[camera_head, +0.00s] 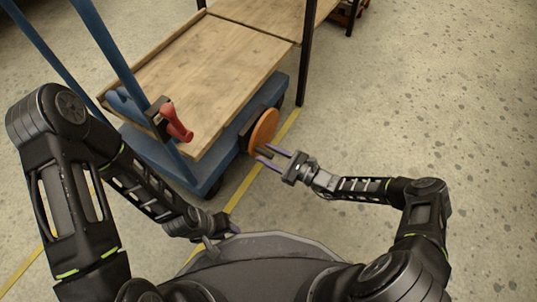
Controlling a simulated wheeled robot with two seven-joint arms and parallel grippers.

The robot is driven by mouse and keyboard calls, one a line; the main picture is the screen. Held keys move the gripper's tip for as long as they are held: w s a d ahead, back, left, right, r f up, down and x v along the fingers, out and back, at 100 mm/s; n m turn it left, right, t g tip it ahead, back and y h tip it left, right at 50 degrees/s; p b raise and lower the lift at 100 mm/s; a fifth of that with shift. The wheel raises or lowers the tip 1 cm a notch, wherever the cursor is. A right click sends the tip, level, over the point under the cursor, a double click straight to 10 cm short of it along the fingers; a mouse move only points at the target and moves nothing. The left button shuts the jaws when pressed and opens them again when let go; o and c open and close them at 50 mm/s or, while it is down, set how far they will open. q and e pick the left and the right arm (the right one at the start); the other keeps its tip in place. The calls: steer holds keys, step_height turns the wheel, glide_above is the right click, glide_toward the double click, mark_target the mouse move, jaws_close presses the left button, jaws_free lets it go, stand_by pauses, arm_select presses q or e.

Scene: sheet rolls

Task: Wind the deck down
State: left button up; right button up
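A wooden deck (200,70) lies in a blue wheeled cart frame (215,165). An orange disc-shaped wheel (264,129) is mounted at the cart's near right corner. A red handle (176,122) on a dark bracket sits by the blue upright at the cart's near left side. My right gripper (263,152) is open, with its two purple-sided fingers at the lower right edge of the orange wheel; whether they touch it I cannot tell. My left gripper (223,238) is low, in front of the cart near my base. Its fingers look spread and empty.
A second wooden surface (270,14) on dark posts adjoins the deck's far end. A dark post (305,55) stands just beyond the orange wheel. Blue uprights (105,45) rise at the cart's left. A yellow floor line (245,184) runs beside the cart. The floor at right is clear.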

jaws_close()
stand_by(1.2)
